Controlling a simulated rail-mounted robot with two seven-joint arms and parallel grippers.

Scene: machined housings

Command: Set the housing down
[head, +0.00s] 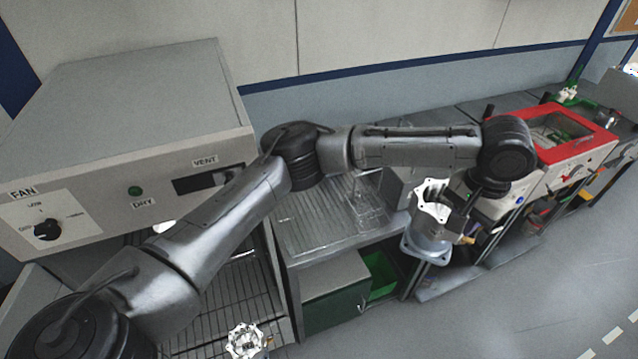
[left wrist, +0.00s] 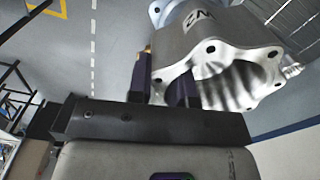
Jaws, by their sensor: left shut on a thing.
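The housing (head: 430,222) is a pale machined metal part with a lobed top flange, a grey body and a squarish lower flange. In the head view it hangs in the air right of centre, in front of the workbenches, roughly upright. My left gripper (head: 462,232) is shut on its right side. The left wrist view shows the housing (left wrist: 222,68) close up, with a bored scalloped opening, bolt holes and dark lettering. The gripper fingers (left wrist: 165,88) reach its near edge; their contact is partly hidden. My right gripper is in neither view.
A second lobed metal part (head: 245,341) is at the bottom, by a wire rack (head: 262,290). A ribbed draining tray (head: 325,225) lies mid-bench. A drying cabinet (head: 150,120) stands left. A red-framed machine (head: 560,135) stands right. Floor (head: 520,300) at the lower right is clear.

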